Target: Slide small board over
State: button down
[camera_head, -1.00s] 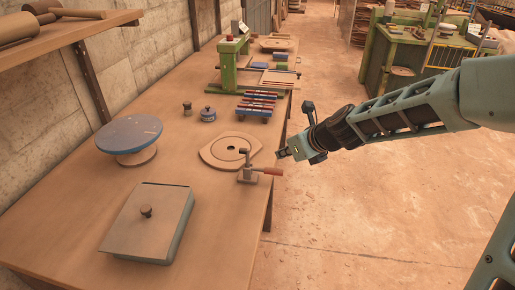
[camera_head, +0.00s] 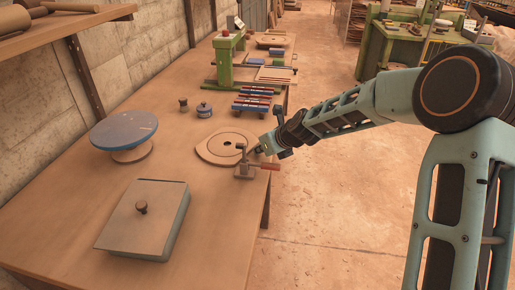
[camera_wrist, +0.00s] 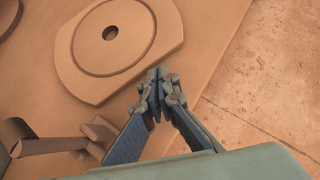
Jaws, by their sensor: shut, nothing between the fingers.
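The small board (camera_head: 207,150) is a flat brown plate with two straight sides, a round ring and a dark centre hole. It lies flat on the workbench near the right edge. In the wrist view the board (camera_wrist: 75,60) fills the upper left. My gripper (camera_head: 258,148) is low beside the board's right end. In the wrist view my gripper (camera_wrist: 157,75) has its fingertips together and empty, close to the board's near side. I cannot tell whether they touch it.
A toggle clamp (camera_head: 243,170) with a red-brown handle stands just in front of the board. A lidded box (camera_head: 150,215), a blue-topped turntable (camera_head: 122,132) and two small pots lie to the left. A rack of coloured bars (camera_head: 253,103) is behind.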

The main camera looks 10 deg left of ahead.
aim_at(247, 142)
jog(key=shift+w+a, duration=0.4)
jog(key=shift+w, duration=0.05)
jog(key=w+a+p, duration=0.2)
jog(key=a+p, duration=0.1)
jog(key=shift+w+a+r, duration=0.1)
jog(key=shift+w+r, duration=0.1)
jog(key=shift+w, duration=0.2)
jog(key=shift+w+a+f, duration=0.15)
jog(key=shift+w+a, duration=0.1)
jog(key=shift+w, duration=0.05)
jog(key=shift+s+d+f, duration=0.1)
jog(key=shift+d, duration=0.05)
